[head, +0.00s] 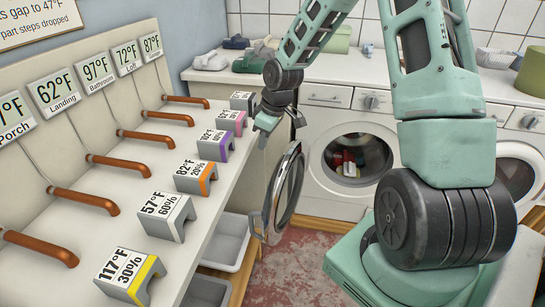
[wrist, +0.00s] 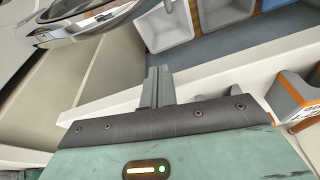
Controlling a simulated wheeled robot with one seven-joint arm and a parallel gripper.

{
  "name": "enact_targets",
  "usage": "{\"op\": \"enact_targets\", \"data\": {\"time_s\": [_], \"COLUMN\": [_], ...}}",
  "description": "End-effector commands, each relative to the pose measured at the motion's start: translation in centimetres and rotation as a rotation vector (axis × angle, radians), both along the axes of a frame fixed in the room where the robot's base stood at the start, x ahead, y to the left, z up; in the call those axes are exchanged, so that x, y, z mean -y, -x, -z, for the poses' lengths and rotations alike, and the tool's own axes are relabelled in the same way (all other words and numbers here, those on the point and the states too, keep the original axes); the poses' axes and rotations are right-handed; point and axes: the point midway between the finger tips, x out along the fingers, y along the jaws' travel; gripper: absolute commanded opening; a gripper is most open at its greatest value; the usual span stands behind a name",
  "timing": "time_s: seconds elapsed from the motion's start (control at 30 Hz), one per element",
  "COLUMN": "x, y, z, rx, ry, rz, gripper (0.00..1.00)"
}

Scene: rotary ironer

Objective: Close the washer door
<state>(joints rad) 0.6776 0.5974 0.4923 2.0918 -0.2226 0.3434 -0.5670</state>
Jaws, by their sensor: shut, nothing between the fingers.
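The front-loading washer (head: 322,180) stands at the back, with coloured laundry visible in its round opening. Its round door (head: 297,180), with a metal rim and glass, stands wide open, seen nearly edge-on in the head view. The door also shows in the wrist view (wrist: 85,22) at the upper left. My gripper (head: 262,140) hangs above and left of the door, by the edge of the shelf. In the wrist view its fingers (wrist: 156,88) are together and empty, apart from the door.
A white shelf (head: 205,215) with several grey display blocks runs along the left, below several copper handles (head: 115,160). Grey bins (head: 228,245) sit under it. A second machine (head: 520,165) stands at the right. Red-grey floor (head: 300,265) is open in front of the washer.

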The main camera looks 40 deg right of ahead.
Motion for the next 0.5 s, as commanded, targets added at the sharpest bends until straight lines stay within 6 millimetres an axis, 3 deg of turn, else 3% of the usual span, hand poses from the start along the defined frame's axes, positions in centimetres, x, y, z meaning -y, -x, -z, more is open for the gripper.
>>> {"op": "enact_targets", "data": {"time_s": [0.03, 0.1, 0.2, 0.33, 0.5], "x": [2.5, 5.0, 7.4, 8.7, 8.4], "y": [-0.5, -1.0, -1.3, -1.5, -2.1], "z": [0.9, 1.7, 2.5, 3.3, 5.2], "rx": [0.016, 0.040, 0.065, 0.079, 0.078], "ry": [-0.011, -0.015, -0.017, -0.018, -0.019], "rz": [0.020, 0.026, 0.033, 0.037, 0.035], "gripper": [0.00, 0.00, 0.00, 0.00, 0.00]}}
